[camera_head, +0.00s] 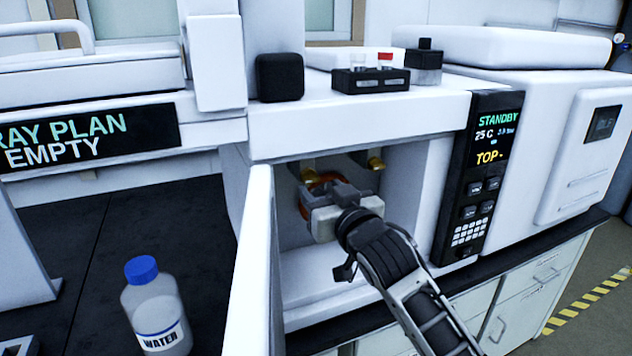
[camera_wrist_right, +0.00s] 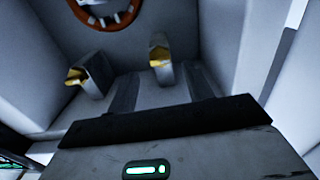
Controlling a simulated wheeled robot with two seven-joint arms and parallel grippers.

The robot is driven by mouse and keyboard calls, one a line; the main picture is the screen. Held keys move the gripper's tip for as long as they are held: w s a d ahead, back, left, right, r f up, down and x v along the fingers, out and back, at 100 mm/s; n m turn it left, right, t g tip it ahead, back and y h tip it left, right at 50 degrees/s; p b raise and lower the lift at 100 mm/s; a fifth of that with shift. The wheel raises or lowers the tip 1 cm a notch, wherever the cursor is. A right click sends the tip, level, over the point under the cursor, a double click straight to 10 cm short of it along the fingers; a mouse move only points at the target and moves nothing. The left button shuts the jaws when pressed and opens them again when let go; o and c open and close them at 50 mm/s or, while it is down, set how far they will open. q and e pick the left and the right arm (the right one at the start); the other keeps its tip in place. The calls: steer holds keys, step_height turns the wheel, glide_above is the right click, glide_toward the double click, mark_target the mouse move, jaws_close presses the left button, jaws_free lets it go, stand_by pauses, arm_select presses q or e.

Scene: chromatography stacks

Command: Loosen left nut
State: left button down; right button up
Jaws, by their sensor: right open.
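Two brass nuts show inside the open oven of the white instrument in the head view, a left nut (camera_head: 308,168) and a right nut (camera_head: 376,163), both near the top of the chamber. In the wrist view one brass nut (camera_wrist_right: 160,53) lies in line with the gap between my fingers, and another (camera_wrist_right: 76,76) is off to the left. My right gripper (camera_head: 335,190) is open and reaches into the oven, partly covering the orange coil (camera_head: 309,190). I cannot tell whether the fingers touch a nut. My left gripper is out of view.
The open oven door (camera_head: 254,265) stands left of my right arm. The control panel (camera_head: 480,175) reads STANDBY, 25 C. A water bottle (camera_head: 157,308) stands on the dark bench at left. A vial rack (camera_head: 370,80) sits on the instrument top.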

mark_target(313, 180)
steer(key=shift+x, duration=1.8)
steer(key=c, duration=1)
